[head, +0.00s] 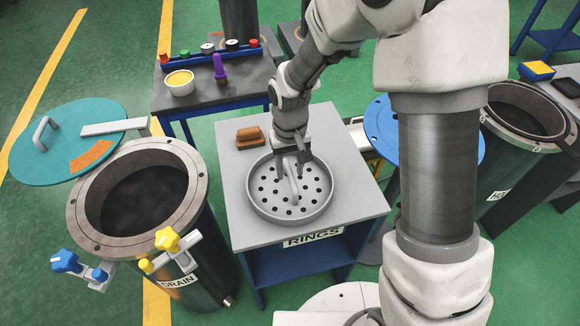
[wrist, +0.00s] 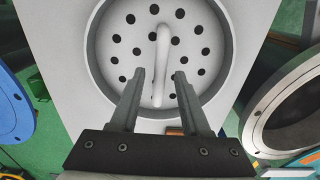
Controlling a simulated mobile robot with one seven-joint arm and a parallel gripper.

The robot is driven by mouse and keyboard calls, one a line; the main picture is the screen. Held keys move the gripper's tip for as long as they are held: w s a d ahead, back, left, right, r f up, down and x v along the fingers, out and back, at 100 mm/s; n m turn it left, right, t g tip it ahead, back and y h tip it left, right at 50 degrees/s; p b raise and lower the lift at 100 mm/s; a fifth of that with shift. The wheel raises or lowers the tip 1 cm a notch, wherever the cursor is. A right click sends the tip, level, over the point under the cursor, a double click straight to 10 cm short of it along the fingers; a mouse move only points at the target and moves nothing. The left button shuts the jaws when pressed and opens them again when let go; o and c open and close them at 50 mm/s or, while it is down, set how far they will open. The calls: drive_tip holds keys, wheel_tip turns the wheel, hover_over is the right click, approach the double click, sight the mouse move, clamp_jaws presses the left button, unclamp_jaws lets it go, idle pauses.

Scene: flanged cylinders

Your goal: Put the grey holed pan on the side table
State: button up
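The grey holed pan (head: 262,196) is round and shallow, with a raised bar handle across its middle. It rests flat on the grey top of the small table marked RINGS (head: 238,228), which appears to be the side table. The pan fills much of the wrist view (wrist: 118,72). My gripper (head: 291,168) is above the pan at the handle. In the wrist view its two fingers (wrist: 160,78) are apart, with the pale handle showing between them and a gap on each side. I cannot tell how far down beside the handle the fingertips reach.
A brown block (head: 250,137) sits behind the pan on the same table. The open DRAIN vessel (head: 140,240) stands left, its teal lid (head: 60,150) swung aside. Another open vessel (head: 515,140) and a blue round lid (head: 382,130) are right. A workbench (head: 200,100) with small items stands behind.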

sight(290, 173)
wheel_tip(290, 173, up, 12)
drive_tip(key=p, duration=0.2)
drive_tip(key=s+d+r+m+t, duration=0.3)
drive_tip(key=s+d+r+t, duration=0.2)
drive_tip(key=s+d+r, duration=0.9)
drive_tip(key=shift+s+d+r+t, duration=0.25)
drive_tip(key=shift+s+d, duration=0.2)
drive_tip(key=shift+s, duration=0.7)
wheel_tip(290, 173, up, 4)
drive_tip(key=p, duration=0.4)
drive_tip(key=shift+f, duration=0.15)
